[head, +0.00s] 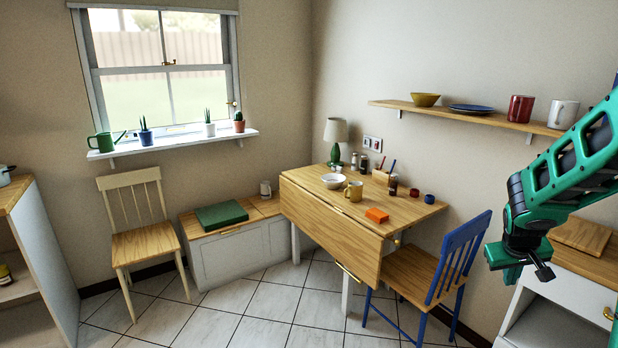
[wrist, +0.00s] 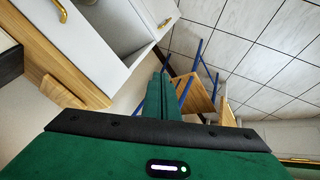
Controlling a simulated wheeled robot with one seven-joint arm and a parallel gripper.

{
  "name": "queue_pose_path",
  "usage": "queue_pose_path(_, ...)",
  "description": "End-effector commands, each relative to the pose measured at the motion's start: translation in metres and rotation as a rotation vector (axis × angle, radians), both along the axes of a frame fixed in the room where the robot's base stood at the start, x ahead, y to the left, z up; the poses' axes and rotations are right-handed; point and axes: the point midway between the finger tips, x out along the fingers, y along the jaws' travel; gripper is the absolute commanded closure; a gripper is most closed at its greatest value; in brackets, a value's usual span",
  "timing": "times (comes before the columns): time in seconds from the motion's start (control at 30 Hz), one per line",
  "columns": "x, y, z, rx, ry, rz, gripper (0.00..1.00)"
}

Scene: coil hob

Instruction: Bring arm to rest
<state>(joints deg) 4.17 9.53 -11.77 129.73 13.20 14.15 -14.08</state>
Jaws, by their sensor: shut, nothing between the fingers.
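My arm is green and black and reaches in from the right edge of the head view. My gripper (head: 526,272) hangs at its lower end, pointing down, in front of the white cabinet with a wooden top. In the wrist view my gripper (wrist: 160,88) has its two green fingers together, with nothing between them. The fingertips are clear of the blue chair (wrist: 200,95) and the cabinet in that view. The rest of my arm is cut off by the edge of the head view.
A white cabinet (head: 545,313) with an open compartment stands close by my gripper. A blue chair (head: 440,262) is to its left, beside a wooden table (head: 330,220) holding a bowl, mug and other items. A wall shelf (head: 470,115) holds dishes. Tiled floor (head: 240,325) is clear at front left.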

Motion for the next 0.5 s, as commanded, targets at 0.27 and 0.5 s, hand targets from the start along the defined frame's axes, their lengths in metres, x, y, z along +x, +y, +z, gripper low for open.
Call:
queue_pose_path(0.27,-0.114,0.023,0.038,0.169,0.083,-0.169,1.00)
queue_pose_path(0.5,-0.214,0.057,0.056,0.310,0.165,-0.299,1.00)
